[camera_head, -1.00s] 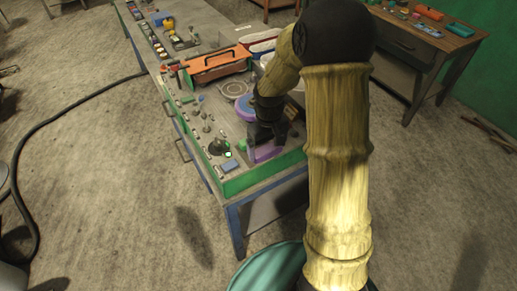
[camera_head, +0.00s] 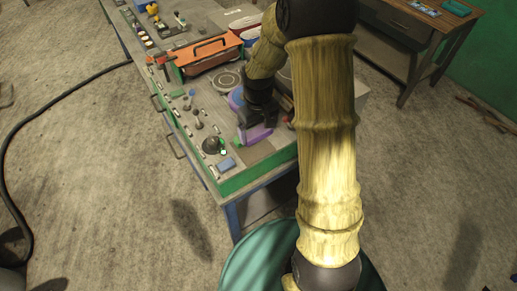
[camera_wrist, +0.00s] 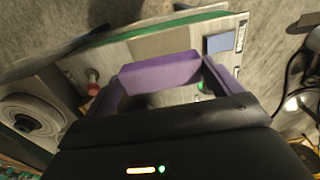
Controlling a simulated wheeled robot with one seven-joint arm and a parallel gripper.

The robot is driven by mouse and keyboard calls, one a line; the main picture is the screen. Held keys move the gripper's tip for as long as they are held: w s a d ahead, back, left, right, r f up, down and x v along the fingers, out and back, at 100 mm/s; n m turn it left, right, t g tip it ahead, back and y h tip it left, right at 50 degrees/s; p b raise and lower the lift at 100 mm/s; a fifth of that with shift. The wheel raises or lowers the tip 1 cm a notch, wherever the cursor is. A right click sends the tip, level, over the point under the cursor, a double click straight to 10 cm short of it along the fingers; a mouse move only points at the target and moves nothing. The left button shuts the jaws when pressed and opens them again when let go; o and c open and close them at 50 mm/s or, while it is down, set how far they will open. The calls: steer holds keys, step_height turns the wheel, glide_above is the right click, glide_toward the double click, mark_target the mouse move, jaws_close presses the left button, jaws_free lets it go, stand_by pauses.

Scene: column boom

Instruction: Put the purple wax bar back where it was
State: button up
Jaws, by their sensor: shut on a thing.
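The purple wax bar (camera_wrist: 160,71) lies crosswise between the two fingers of my gripper (camera_wrist: 162,84) in the wrist view. My gripper is shut on it. In the head view the bar (camera_head: 255,136) shows at my gripper (camera_head: 257,126), over the near part of the grey panel (camera_head: 222,111). My gripper hides part of it there. Whether the bar touches the panel I cannot tell. A bare darker grey rectangle (camera_head: 257,153) lies on the panel nearer the front edge; it also shows beyond the bar in the wrist view (camera_wrist: 165,42).
Several small levers line the panel's left side. An orange box (camera_head: 205,58) stands farther back. A red knob (camera_wrist: 92,84) shows in the wrist view. A green strip (camera_head: 238,180) edges the panel.

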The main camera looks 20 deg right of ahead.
mark_target(258, 139)
steer(key=shift+f+p, duration=0.55)
steer(key=shift+f, duration=1.8)
steer(key=shift+f+p, duration=0.65)
steer(key=shift+f, duration=1.45)
steer(key=shift+f, duration=0.15)
steer(key=o, duration=0.7)
